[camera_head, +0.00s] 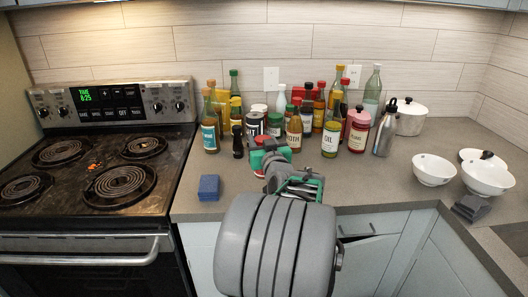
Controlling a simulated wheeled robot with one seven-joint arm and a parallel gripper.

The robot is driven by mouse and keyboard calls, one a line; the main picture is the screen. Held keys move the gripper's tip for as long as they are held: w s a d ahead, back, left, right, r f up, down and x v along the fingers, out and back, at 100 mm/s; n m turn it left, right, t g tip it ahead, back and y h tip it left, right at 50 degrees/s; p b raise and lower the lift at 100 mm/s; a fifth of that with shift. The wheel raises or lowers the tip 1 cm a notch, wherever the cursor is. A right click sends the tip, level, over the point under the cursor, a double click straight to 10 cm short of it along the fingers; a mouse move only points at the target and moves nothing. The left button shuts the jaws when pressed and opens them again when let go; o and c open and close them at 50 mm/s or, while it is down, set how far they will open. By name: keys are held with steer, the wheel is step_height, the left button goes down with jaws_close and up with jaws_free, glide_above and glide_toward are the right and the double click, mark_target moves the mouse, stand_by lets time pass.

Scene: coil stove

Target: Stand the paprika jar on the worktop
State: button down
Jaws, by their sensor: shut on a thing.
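My gripper (271,157), with green fingertips, reaches over the worktop (378,184) in front of the group of bottles and jars. It is shut on a small, partly red jar (260,170), which I take for the paprika jar. My gripper hides most of this jar, so its label cannot be read. I cannot tell whether its base touches the worktop.
Several bottles and jars crowd close behind my gripper, including an oil bottle (330,139) and a red jar (358,134). A blue sponge (209,188) lies at left, beside the coil stove (95,180). White bowls (433,171) stand at right. The worktop's front middle is clear.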

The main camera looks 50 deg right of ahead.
steer(key=shift+w+d+f, duration=0.1)
steer(key=shift+d+f, duration=0.2)
steer(key=shift+f, duration=0.55)
steer(key=shift+s+d+f, duration=0.1)
steer(key=shift+d+f, duration=0.15)
steer(key=shift+f, duration=0.55)
steer(key=shift+w+d+f, duration=0.1)
steer(key=shift+d+f, duration=0.2)
steer(key=shift+f, duration=0.55)
steer(key=c, duration=0.7)
jaws_free()
steer(key=shift+c, duration=0.2)
steer(key=shift+r, duration=0.1)
steer(key=b+v, duration=0.2)
steer(key=v, duration=1)
steer(key=shift+a, duration=0.1)
